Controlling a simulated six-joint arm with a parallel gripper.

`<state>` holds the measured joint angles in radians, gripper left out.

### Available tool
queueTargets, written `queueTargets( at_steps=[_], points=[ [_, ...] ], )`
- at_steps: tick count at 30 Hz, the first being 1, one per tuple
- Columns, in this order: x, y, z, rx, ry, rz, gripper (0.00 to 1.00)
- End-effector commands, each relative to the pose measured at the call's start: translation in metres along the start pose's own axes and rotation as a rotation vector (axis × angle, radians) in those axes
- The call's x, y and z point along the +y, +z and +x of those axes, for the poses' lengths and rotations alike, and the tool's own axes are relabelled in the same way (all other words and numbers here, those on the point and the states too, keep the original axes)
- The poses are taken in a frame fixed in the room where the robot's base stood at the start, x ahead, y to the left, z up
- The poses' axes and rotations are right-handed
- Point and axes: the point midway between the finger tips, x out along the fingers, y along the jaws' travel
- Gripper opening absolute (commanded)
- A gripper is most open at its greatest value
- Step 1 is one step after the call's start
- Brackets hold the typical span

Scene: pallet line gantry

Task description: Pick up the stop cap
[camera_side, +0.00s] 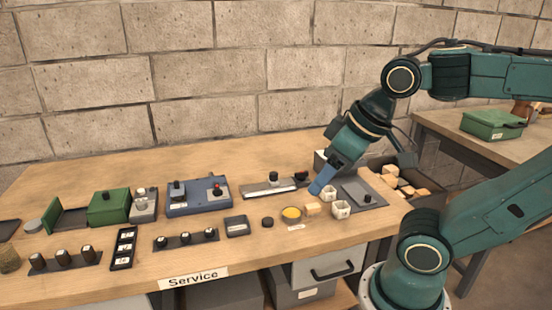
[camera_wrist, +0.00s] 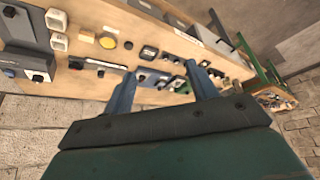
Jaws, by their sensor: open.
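I cannot tell for sure which thing is the stop cap. A dark cap with some red (camera_side: 301,176) stands at the right end of a grey rail (camera_side: 262,190). A red-topped knob (camera_side: 217,190) is on the blue control box (camera_side: 196,205). A loose black round cap (camera_side: 267,222) lies by a yellow disc (camera_side: 291,213). My gripper (camera_side: 318,188) is open and empty above the right part of the bench, near the rail's right end. In the wrist view its two blue fingers (camera_wrist: 160,70) are wide apart, with the bench beyond.
Two white cups (camera_side: 341,209), a wooden block (camera_side: 312,209) and a grey plate (camera_side: 365,195) crowd the area below my gripper. A bin of blocks (camera_side: 408,188) is at the right. A green box (camera_side: 109,208) and racks of knobs (camera_side: 65,260) stand left.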

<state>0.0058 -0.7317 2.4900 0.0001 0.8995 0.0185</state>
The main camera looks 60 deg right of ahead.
Motion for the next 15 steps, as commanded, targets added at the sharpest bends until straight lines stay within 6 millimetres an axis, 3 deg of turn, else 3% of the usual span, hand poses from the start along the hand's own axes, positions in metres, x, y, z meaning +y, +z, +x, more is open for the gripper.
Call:
queueTargets(
  at_steps=[8, 15],
  points=[
    [0.009, -0.025, 0.012, -0.062, 0.024, 0.168, 0.58],
    [0.024, -0.058, 0.036, -0.137, 0.065, 0.401, 0.58]
  ],
)
